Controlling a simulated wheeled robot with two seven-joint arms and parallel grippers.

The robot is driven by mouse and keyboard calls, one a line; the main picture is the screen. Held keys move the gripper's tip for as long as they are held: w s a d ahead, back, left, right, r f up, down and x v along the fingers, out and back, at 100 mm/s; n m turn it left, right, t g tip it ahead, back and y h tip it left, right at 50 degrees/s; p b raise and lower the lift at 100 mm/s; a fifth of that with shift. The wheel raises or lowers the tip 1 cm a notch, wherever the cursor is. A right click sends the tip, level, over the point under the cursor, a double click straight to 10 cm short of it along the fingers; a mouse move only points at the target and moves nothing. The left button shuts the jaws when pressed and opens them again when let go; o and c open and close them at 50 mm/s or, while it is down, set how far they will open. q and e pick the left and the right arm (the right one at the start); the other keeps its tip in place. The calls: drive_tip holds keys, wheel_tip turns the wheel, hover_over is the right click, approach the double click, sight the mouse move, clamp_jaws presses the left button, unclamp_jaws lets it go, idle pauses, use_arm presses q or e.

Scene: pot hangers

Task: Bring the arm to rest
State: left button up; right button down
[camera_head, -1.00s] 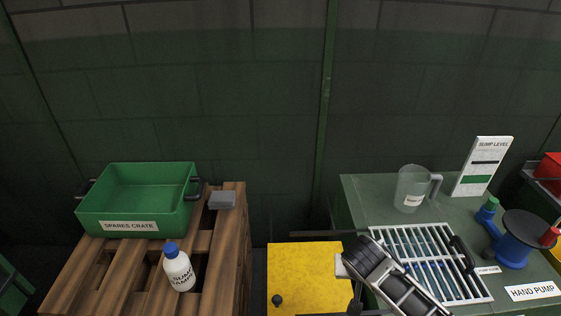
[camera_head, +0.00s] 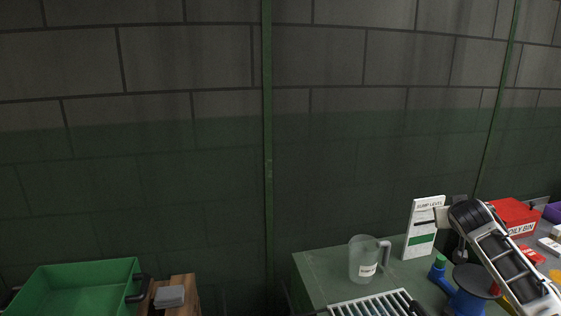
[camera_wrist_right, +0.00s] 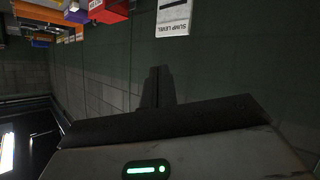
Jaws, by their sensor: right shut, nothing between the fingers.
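My right arm (camera_head: 505,260) reaches in from the lower right in the head view, raised in front of the right-hand part of the bench. Its black wrist end overlaps the view of the bench's back, near the sump level sign (camera_head: 424,228). In the right wrist view my right gripper (camera_wrist_right: 157,80) shows as dark fingers, shut and empty, with the dark wall behind them. The sump level sign also shows in this view (camera_wrist_right: 174,16), apart from the fingers. My left gripper is not in view.
A green crate (camera_head: 75,288) and a grey block (camera_head: 170,296) stand at lower left. The space before the wall is clear.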

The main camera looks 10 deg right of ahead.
drive_tip(key=w+a+r+n+t+y, duration=0.2)
drive_tip(key=w+a+r+n+t, duration=0.3)
drive_tip(key=r+n+t, duration=0.25)
drive_tip(key=s+a+f+n+g+y, duration=0.1)
drive_tip(key=s+a+f+g+y, duration=0.3)
drive_tip(key=a+f, duration=0.6)
drive_tip(key=s+a+f+n+t+y, duration=0.1)
drive_tip(key=s+a+f+y, duration=0.1)
drive_tip(key=s+a+f, duration=0.75)
drive_tip(key=s+a+f+m+g+y, duration=0.1)
drive_tip(key=s+a+f+g, duration=0.1)
drive_tip(key=s+a+f, duration=0.4)
drive_tip(key=s+a+f+m+g+y, duration=0.1)
drive_tip(key=s+a+f, duration=0.6)
drive_tip(key=s, duration=0.8)
drive_tip(key=a+g, duration=0.1)
drive_tip(key=a, duration=0.2)
drive_tip(key=shift+f+m+y, duration=0.15)
drive_tip(key=shift+m+y, duration=0.2)
drive_tip(key=shift+y, duration=0.05)
drive_tip(key=shift+s, duration=0.1)
